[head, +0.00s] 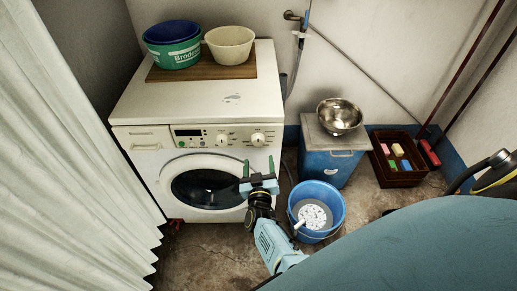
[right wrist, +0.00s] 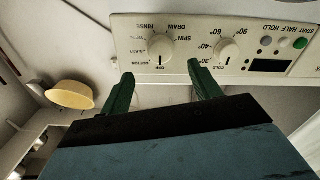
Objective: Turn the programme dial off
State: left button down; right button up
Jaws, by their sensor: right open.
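The white washing machine (head: 150,165) stands against the back wall, its door shut. The programme dial (head: 258,139) is the right-hand knob on its front panel. In the right wrist view, which is upside down, the programme dial (right wrist: 160,47) is a cream knob ringed by labels such as RINSE, DRAIN, SPIN and COTTON. My right gripper (head: 259,167) is open and empty, just below the dial in the head view. In the wrist view its green fingers (right wrist: 160,72) are spread either side of the dial, apart from it. My left gripper is not in view.
The temperature knob (right wrist: 226,50) sits beside the dial. Tubs (head: 175,57) and a cream bowl (head: 230,57) stand on the machine top. A blue bucket (head: 337,211), a blue box (head: 330,163) with a metal bowl (head: 340,115), and a dark crate (head: 412,179) stand to the right. A curtain (head: 60,150) hangs left.

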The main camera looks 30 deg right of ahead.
jog(key=v, duration=0.5)
jog(key=shift+s+p, duration=0.2)
jog(key=shift+p, duration=0.1)
jog(key=s+a+f+n+g+y, duration=0.25)
jog(key=s+f+y, duration=0.35)
jog(key=f, duration=0.4)
jog(key=s+a+f+n+g+y, duration=0.2)
jog(key=s+a+f+g+y, duration=0.15)
jog(key=s+f, duration=0.55)
jog(key=s+d+f+g, duration=0.1)
jog(key=s+f+g, duration=0.3)
jog(key=s, duration=0.9)
jog(key=s+d+f+n+g, duration=0.1)
jog(key=s+f+g, duration=0.3)
jog(key=s, duration=0.9)
notch_tip(320, 180, down, 2)
jog(key=shift+d+f, duration=0.2)
jog(key=shift+d, duration=0.55)
jog(key=shift+n, duration=0.25)
